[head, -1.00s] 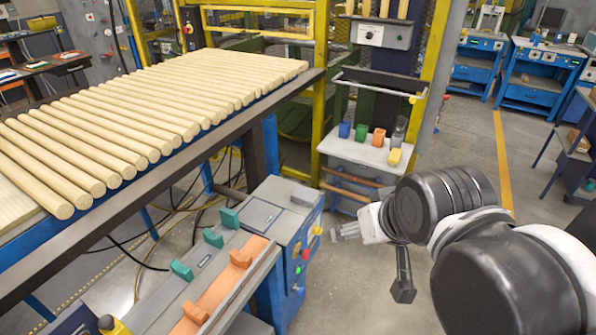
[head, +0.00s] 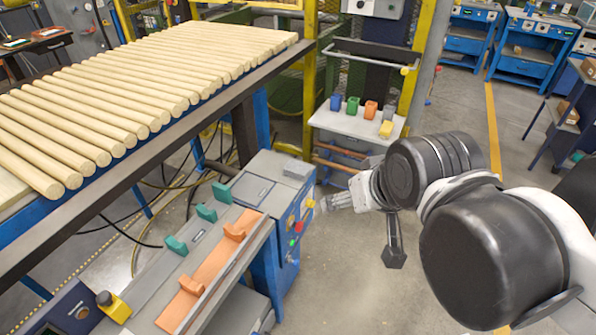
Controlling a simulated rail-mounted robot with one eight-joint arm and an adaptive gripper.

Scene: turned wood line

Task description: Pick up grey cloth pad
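The cabinet's side carries buttons (head: 298,226). Green blocks (head: 206,213) and orange blocks (head: 234,232) stand on its top to the left. Long wooden rods (head: 110,105) cover the rack. Open floor lies right.

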